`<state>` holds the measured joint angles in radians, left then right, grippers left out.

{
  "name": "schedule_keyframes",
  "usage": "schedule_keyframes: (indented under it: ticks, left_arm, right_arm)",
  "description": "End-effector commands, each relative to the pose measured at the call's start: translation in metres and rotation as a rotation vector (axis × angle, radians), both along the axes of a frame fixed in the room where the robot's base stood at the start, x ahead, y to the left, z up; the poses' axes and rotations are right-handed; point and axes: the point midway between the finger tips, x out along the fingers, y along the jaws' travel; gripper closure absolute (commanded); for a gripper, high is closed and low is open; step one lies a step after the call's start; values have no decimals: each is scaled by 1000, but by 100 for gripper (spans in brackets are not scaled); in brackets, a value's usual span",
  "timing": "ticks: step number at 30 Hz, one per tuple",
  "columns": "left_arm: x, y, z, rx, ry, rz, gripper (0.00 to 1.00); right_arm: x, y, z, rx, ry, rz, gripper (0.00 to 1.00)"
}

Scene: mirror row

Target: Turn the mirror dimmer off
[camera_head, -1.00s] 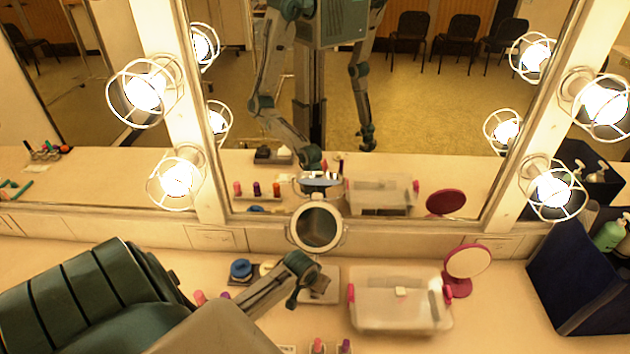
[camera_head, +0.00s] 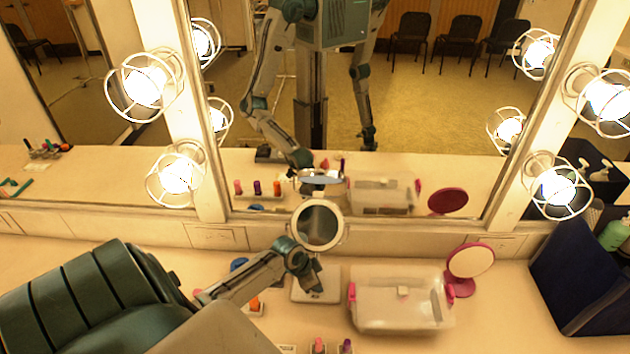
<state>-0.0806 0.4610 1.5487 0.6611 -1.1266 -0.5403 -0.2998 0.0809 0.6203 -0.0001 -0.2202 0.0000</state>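The lit bulbs of the big mirror glow in wire cages, such as one at left (camera_head: 175,175) and one at right (camera_head: 557,188). A small round mirror (camera_head: 318,226) stands on a pale square base (camera_head: 328,282) in front of the big mirror (camera_head: 420,110). My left gripper (camera_head: 310,277) is over the base, just below the round mirror; I cannot tell whether it touches. Its fingers are too small and dark to tell open from shut. No dimmer control can be clearly made out; the gripper covers part of the base. My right gripper shows only as a dim reflection.
A clear bin with pink latches (camera_head: 400,310) stands right of the base, beside a pink hand mirror (camera_head: 468,262). A dark blue caddy (camera_head: 575,275) is at far right. Lipsticks (camera_head: 319,345) stand at the front; a blue pot (camera_head: 239,265) is partly behind my arm.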

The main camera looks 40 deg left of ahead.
Motion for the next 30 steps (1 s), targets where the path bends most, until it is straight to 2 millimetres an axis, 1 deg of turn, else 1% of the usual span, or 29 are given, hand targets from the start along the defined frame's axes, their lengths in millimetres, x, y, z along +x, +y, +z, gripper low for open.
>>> schedule_keyframes:
  ticks: [15, 16, 18, 19, 26, 30]
  left_arm:
    - [0, 0, 0, 0, 0, -17, 95]
    - [0, 0, 0, 0, 0, -16, 66]
    - [0, 0, 0, 0, 0, -16, 52]
    - [0, 0, 0, 0, 0, -16, 50]
    - [0, 0, 0, 0, 0, -16, 50]
    - [-1, 1, 2, 1, -2, -18, 50]
  right_arm:
    - [0, -1, -1, -1, 0, 0, 100]
    - [0, -1, -1, -1, 0, 0, 100]
    - [0, -1, -1, -1, 0, 0, 100]
    - [0, -1, -1, -1, 0, 0, 100]
    - [0, 0, -1, 0, 0, 0, 100]
    - [0, 2, -6, 2, 0, -1, 100]
